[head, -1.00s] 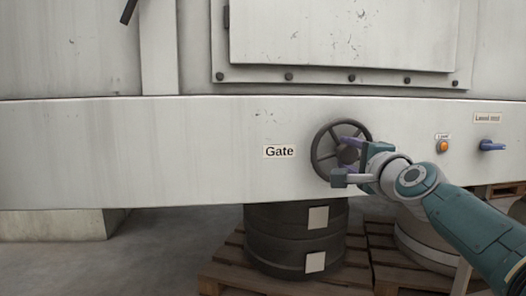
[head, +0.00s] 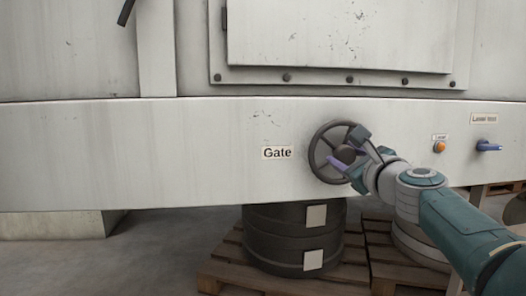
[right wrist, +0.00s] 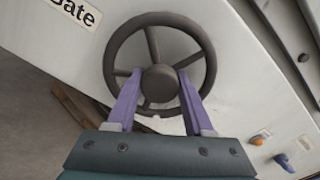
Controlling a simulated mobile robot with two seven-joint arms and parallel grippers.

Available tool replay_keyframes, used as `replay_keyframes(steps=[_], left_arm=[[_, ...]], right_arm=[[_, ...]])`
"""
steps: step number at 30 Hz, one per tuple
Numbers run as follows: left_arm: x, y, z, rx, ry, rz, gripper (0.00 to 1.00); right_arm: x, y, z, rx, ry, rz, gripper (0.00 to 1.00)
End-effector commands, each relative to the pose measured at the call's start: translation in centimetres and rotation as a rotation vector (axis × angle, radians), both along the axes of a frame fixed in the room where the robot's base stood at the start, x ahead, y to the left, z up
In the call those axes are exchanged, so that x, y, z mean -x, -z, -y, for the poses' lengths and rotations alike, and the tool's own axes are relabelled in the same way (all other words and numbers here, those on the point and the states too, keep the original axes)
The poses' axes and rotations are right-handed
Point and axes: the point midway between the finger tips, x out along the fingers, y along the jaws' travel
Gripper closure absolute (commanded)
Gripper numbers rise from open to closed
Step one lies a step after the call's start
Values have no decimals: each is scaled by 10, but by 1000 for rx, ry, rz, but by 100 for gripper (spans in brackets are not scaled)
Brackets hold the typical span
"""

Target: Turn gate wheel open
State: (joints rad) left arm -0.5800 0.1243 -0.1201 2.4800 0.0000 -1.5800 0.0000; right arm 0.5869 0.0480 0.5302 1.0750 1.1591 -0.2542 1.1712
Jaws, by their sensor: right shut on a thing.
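The gate wheel (head: 322,141) is a dark grey spoked handwheel on the pale machine panel, just right of the "Gate" label (head: 277,153). My right gripper (head: 346,152) comes in from the right and is shut on the wheel's centre. In the right wrist view, its two purple fingers (right wrist: 158,92) lie on either side of the wheel's hub (right wrist: 160,83), reaching across the lower rim. The wheel's rim (right wrist: 112,52) and several spokes show there. The wrist is rolled, so the panel looks tilted in that view. My left gripper does not show.
An orange level button (head: 439,147) and a blue lever (head: 488,146) sit on the panel to the right. A dark drum (head: 275,240) stands on a wooden pallet (head: 222,262) below the wheel. A bolted hatch (head: 340,35) is above. The floor at left is clear.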

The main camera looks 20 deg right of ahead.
Motion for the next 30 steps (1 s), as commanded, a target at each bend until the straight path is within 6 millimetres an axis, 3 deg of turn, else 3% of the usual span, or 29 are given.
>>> replay_keyframes(steps=[30], left_arm=[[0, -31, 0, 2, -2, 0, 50]], right_arm=[[0, -2, 0, -941, -1, 226, 100]])
